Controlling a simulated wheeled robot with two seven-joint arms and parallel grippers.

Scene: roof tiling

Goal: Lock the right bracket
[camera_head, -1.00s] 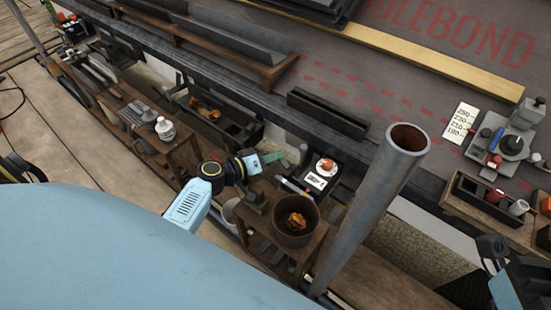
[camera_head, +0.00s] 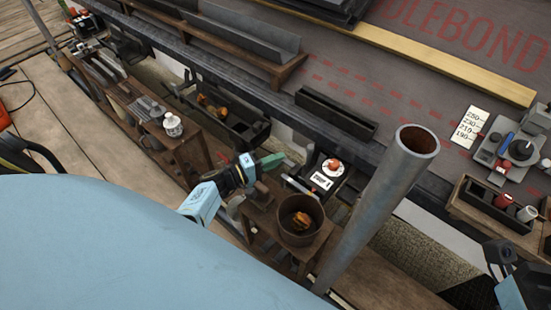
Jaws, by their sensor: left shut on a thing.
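My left gripper (camera_head: 248,168) comes in from the lower left, over the wooden stand beside the roof edge. It is shut on a small green piece (camera_head: 269,162), which points right toward the eave. My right gripper (camera_head: 497,254) is at the lower right, dark and partly cut off; its jaws cannot be made out. I cannot clearly pick out the right bracket. A dark unit with a white card and a red knob (camera_head: 331,167) sits at the eave, right of the green piece and apart from it.
A tall grey pipe (camera_head: 376,214) stands upright right of my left gripper. A brown bucket (camera_head: 301,222) stands on a wooden stand below the gripper. A dark trough (camera_head: 222,118) lies to the left. A wooden tray (camera_head: 461,208) and a grey tool (camera_head: 517,150) are at right.

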